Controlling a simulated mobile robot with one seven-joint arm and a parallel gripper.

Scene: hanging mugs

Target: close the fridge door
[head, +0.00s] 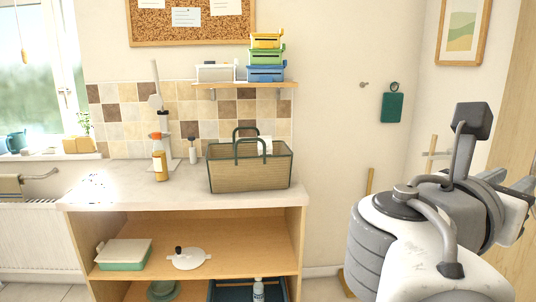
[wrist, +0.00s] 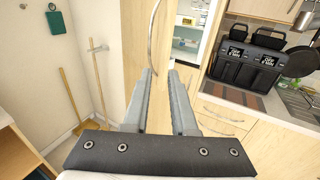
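The fridge door (wrist: 133,45) is a light wood panel in the wrist view, standing open. A curved metal handle (wrist: 151,40) is on it. The white fridge interior (wrist: 188,38) shows to the right of the door, with items on its shelves. My gripper (wrist: 160,73) is open, its two grey fingers pointing toward the door. The lower end of the handle appears close to the left fingertip; whether they touch I cannot tell. In the head view, only part of my gripper shows at the right edge, beside a light wood panel (head: 520,125).
A black double air fryer (wrist: 246,58) stands on the counter right of the fridge, above wood drawers (wrist: 222,118). A broom (wrist: 75,98) leans at the left wall. In the head view, a shelf unit (head: 75,200) with a basket (head: 250,170) stands left of my arm.

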